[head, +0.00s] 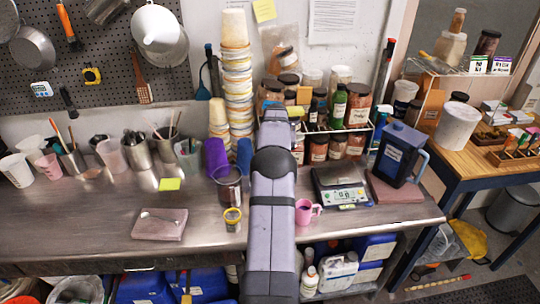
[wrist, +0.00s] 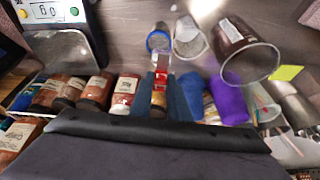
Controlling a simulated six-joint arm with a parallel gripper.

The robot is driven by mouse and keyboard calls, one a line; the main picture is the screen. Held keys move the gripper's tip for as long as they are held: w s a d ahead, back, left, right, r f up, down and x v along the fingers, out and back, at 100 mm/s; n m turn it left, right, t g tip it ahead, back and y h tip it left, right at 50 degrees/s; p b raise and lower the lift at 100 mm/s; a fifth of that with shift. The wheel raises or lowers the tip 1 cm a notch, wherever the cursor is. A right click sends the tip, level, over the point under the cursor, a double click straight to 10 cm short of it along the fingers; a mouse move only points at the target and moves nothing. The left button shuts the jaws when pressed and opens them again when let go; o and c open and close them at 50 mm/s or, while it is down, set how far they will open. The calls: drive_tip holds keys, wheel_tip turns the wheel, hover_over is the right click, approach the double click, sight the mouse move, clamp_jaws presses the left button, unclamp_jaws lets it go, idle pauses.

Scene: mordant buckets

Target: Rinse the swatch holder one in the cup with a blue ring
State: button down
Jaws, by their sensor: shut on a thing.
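My gripper (wrist: 160,92) shows in the wrist view, shut on a narrow piece with red and pale parts, the swatch holder (wrist: 160,78). Its lower part is hard to make out. A small cup with a blue ring (wrist: 158,40) stands just beyond the holder's tip in the wrist view. The holder appears apart from this cup and outside it. In the head view my arm covers the middle of the bench, and I cannot make out the blue-ringed cup or the held piece there.
Jars (head: 357,105) crowd the back. The bench's left front is fairly clear.

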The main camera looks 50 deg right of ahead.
drive_tip(key=shift+d+n+t+p, duration=0.3)
drive_tip(key=shift+d+n+p, duration=0.45)
drive_tip(key=shift+d, duration=0.2)
drive_tip(key=shift+y, duration=0.3)
drive_tip(key=shift+w+f, duration=0.1)
drive_tip(key=shift+f, duration=0.1)
wheel_tip(320, 180, down, 11)
drive_tip(key=b, duration=0.7)
drive_tip(key=shift+r, duration=0.15)
idle(0.4)
drive_tip(key=shift+r, duration=0.4)
idle(0.5)
drive_tip(key=shift+f+b, duration=0.45)
drive_tip(key=shift+b, duration=0.05)
drive_tip(key=shift+r, duration=0.45)
drive_tip(key=shift+f, duration=0.45)
idle(0.3)
